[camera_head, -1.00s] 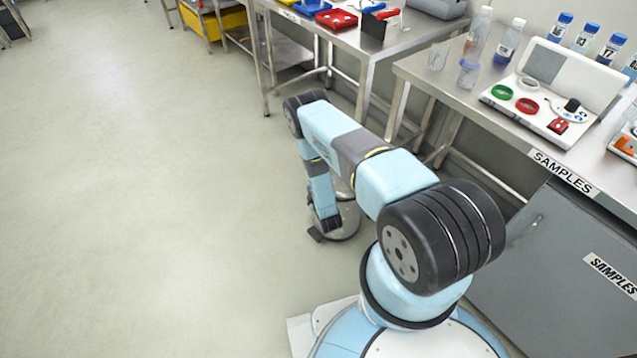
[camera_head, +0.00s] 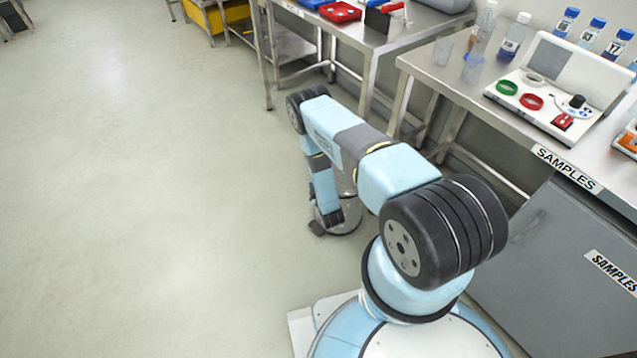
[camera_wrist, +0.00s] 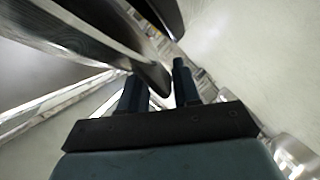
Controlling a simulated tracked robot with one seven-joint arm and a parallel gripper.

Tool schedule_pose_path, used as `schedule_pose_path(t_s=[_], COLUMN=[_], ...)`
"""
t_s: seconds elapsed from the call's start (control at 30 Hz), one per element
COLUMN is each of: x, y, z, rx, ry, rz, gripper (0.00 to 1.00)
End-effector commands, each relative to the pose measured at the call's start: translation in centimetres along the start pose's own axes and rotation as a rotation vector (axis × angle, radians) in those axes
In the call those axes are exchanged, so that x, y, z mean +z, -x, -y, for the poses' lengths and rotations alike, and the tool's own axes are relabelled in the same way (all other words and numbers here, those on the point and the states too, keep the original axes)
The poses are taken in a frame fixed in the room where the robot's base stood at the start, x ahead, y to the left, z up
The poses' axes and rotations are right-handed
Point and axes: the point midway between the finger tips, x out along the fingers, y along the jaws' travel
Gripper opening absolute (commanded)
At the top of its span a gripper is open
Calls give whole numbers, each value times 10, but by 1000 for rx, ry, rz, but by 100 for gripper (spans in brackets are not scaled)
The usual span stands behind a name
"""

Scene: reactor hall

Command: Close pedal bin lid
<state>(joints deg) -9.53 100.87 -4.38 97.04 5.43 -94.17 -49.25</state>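The pedal bin (camera_head: 347,224) is a small round metal bin on the floor, largely hidden behind my arm in the head view. Its black pedal (camera_head: 317,228) sticks out at the lower left. The end of my arm hangs right at the bin, but the fingertips cannot be made out there. In the wrist view my gripper (camera_wrist: 160,88) has its two dark fingers apart. A dark, curved metal edge, apparently the bin's raised lid (camera_wrist: 115,45), comes down from the upper left to between the fingers in the picture. I cannot tell whether they touch it.
A metal table with a red tray (camera_head: 340,11) stands behind the bin. The samples bench (camera_head: 450,82), with bottles and a white instrument case (camera_head: 553,120), is at the right. A grey cabinet (camera_head: 545,255) stands below it. The floor (camera_head: 150,200) at the left is clear.

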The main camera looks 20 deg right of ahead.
Motion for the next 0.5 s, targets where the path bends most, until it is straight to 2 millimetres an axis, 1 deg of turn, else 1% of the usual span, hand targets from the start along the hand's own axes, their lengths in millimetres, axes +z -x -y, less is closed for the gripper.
schedule_pose_path(t_s=[0.17,0.5], x=[1,1], y=[21,88], z=[1,1], rx=[-3,-4], ry=[1,1], rz=[2,2], gripper=[31,31])
